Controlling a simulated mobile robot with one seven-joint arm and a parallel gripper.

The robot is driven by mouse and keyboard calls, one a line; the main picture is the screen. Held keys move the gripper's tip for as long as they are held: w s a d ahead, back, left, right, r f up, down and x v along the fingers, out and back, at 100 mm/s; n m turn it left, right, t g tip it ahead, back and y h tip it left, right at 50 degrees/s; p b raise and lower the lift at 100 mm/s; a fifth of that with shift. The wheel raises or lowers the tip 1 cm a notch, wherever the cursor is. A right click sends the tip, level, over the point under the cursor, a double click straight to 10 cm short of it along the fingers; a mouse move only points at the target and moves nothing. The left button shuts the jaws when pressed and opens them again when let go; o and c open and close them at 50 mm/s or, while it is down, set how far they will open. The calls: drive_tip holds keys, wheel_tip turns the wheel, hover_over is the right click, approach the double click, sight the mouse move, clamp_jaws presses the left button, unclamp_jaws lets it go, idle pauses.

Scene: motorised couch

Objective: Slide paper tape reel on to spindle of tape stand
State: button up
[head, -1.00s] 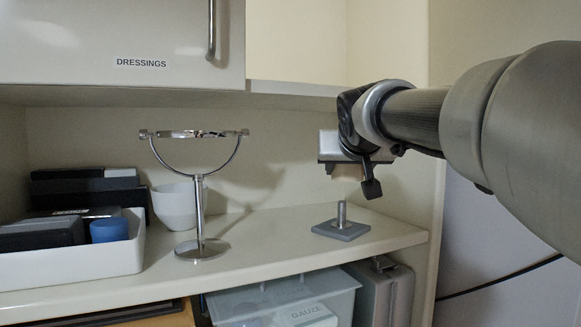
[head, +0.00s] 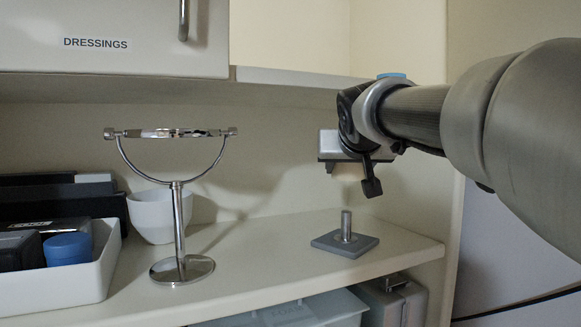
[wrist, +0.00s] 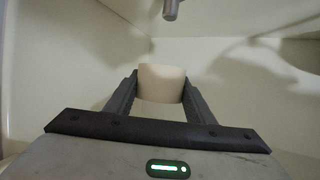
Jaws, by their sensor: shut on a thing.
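The tape stand is a flat square grey base (head: 326,243) with a short upright metal spindle (head: 346,226), standing on the right part of the shelf. The spindle is bare. My gripper (head: 349,171) is above the stand in the head view, apart from it. In the wrist view my gripper (wrist: 158,92) is shut on a cream paper tape reel (wrist: 161,77), held between the two dark fingers. In the head view the reel is mostly hidden by my gripper, with only a pale patch showing below it. I cannot tell how exactly the reel lines up with the spindle.
A round mirror on a chrome stand (head: 180,240) is left of the tape stand, with a white bowl (head: 153,216) behind. A white tray (head: 72,288) of boxes and a blue tub (head: 68,249) is far left. The dressings cupboard (head: 115,45) hangs above.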

drive_tip(key=b, duration=0.5)
hover_over(347, 225)
drive_tip(key=shift+w+f, duration=0.2)
drive_tip(key=shift+f, duration=1.25)
drive_tip(key=shift+w+f, duration=0.2)
drive_tip(key=shift+f, duration=1.25)
drive_tip(key=shift+f+b, duration=1.3)
drive_tip(key=shift+b, duration=0.15)
drive_tip(key=shift+f, duration=2.2)
drive_tip(key=o, duration=1.2)
drive_tip(key=shift+c, duration=0.2)
drive_tip(key=p+v, duration=0.2)
drive_tip(key=v, duration=1.5)
drive_tip(key=shift+s+p, duration=0.2)
drive_tip(key=shift+p, duration=0.2)
drive_tip(key=shift+a+r, duration=0.1)
